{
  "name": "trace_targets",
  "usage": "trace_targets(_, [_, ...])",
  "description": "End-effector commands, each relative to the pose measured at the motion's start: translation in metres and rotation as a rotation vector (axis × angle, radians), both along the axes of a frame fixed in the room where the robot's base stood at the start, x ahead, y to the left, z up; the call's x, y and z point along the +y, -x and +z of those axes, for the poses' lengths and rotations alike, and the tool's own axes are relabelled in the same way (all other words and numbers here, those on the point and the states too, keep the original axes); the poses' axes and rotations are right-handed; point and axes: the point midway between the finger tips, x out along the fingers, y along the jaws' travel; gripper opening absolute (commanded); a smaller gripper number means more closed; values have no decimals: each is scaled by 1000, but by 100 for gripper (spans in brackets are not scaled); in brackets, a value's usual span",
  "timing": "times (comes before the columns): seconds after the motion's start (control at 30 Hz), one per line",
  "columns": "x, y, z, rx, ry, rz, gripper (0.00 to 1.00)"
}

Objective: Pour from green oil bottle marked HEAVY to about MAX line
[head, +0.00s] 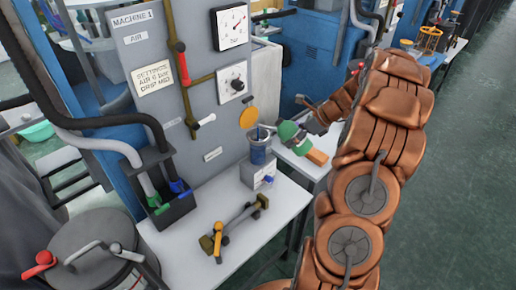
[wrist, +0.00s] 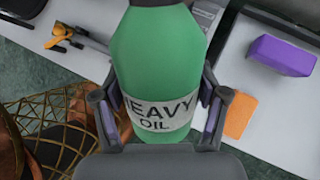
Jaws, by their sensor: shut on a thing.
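The green oil bottle (wrist: 158,60) fills the middle of the wrist view, with a pale label reading HEAVY OIL. My gripper (wrist: 160,112) is shut on it, one finger on each side of the label. In the head view the green bottle (head: 288,131) is small and partly hidden by my gripper (head: 310,135); it appears tilted, close to the right of a clear bluish cup (head: 258,151). A MAX line and the oil level are too small to tell.
An orange block (head: 317,157) lies on the bench just right of the bottle. A brass-and-grey tool (head: 235,225) lies on the front bench (head: 185,262). Pipes and a gauge (head: 231,27) are on the machine panel behind. A purple block (wrist: 283,56) shows in the wrist view.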

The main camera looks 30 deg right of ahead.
Motion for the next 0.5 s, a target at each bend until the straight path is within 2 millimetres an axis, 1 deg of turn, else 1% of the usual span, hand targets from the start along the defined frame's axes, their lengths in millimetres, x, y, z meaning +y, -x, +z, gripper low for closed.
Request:
trace_targets(0.03, [0,0,-4,-9,-6,-1,25])
trace_targets(0.17, [0,-1,-7,-32,-21,0,25])
trace_targets(0.5, [0,0,-6,-41,-26,0,25])
